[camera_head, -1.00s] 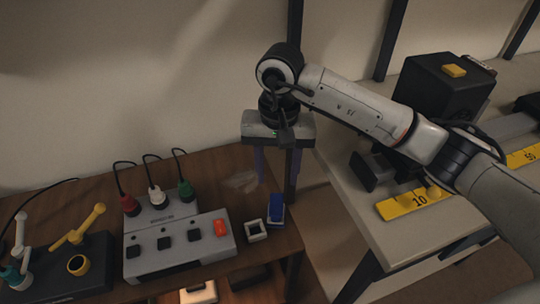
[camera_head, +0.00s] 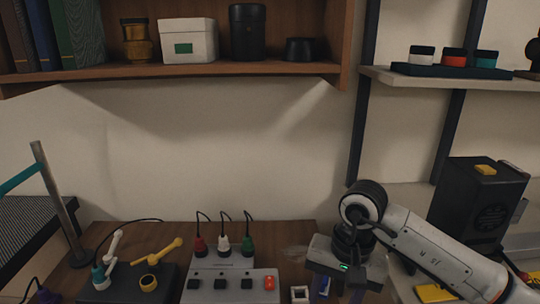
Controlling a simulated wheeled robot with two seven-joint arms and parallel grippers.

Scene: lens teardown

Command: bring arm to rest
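My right arm comes in from the lower right. Its wrist bends down at the right end of the wooden table (camera_head: 140,236). My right gripper (camera_head: 338,290) hangs below the wrist, with its grey body in view. Its fingers are mostly cut off by the lower picture edge, so its opening is unclear. My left arm and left gripper are not in view.
A grey switch box (camera_head: 232,283) with red, white and green plugs stands left of the gripper. A black stand (camera_head: 128,284) with yellow and white levers is farther left. A black box (camera_head: 483,205) is at right. A wooden shelf (camera_head: 200,72) hangs above.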

